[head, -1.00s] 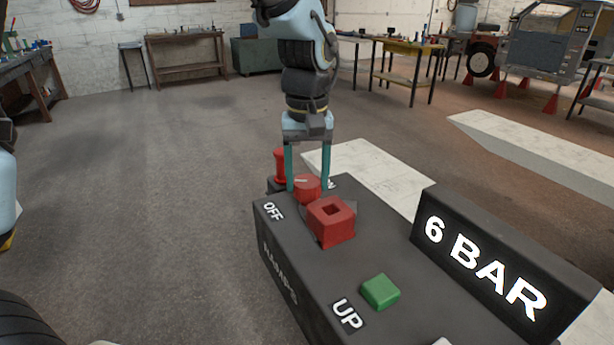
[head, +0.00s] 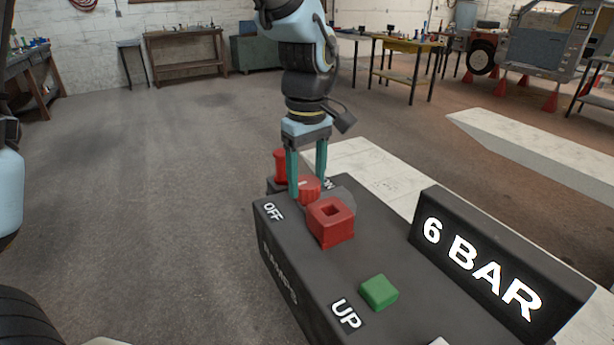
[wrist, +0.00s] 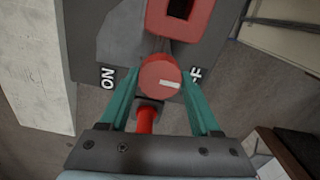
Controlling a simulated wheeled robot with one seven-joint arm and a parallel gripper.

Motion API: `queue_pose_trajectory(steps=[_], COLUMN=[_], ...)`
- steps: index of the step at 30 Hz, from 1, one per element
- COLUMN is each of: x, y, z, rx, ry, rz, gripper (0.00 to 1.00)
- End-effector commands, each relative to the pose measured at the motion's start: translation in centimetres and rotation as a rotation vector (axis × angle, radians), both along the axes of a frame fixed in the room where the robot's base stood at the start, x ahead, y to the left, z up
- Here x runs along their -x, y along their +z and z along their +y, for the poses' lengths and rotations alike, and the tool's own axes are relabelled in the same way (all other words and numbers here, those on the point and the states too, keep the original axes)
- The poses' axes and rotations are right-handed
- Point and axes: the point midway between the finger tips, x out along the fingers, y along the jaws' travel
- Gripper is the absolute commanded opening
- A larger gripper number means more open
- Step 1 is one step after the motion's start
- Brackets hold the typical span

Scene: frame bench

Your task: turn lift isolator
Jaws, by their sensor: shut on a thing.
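The lift isolator is a round red knob (head: 309,188) with a pale pointer line, on top of a dark control box (head: 375,235). In the wrist view the knob (wrist: 161,78) sits between my gripper's two teal fingers, and its pale line points to the right, towards a partly hidden label ending in F. My gripper (head: 308,192) reaches down from above and is shut on the knob. An OFF label (head: 273,212) is at the box's left edge. An ON label (wrist: 108,78) shows left of the knob in the wrist view; in the head view a finger mostly hides it.
A red square block with a hole (head: 331,221) stands close in front of the knob. A red post (head: 281,166) stands just behind it. A green button (head: 379,291) by UP and a raised 6 BAR panel (head: 500,262) are nearer. Open floor lies left.

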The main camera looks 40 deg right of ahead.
Motion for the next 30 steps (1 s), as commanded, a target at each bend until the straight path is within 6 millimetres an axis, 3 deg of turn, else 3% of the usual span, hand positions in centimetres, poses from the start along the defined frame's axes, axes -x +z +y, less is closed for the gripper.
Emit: queue_pose_trajectory(steps=[13, 14, 17, 25, 30], x=[-0.1, -0.1, -0.1, 0.0, -0.1], y=[0.1, 0.1, 0.1, 0.2, 1.8], z=[-0.1, -0.1, -0.1, 0.0, -0.1], rx=[0.003, 0.003, 0.003, 0.002, 0.005], ry=[0.015, 0.015, 0.014, 0.012, 0.011], rz=[-0.001, -0.001, 0.0, 0.0, -0.001], gripper=[0.0, 0.66, 0.77, 0.77, 0.77])
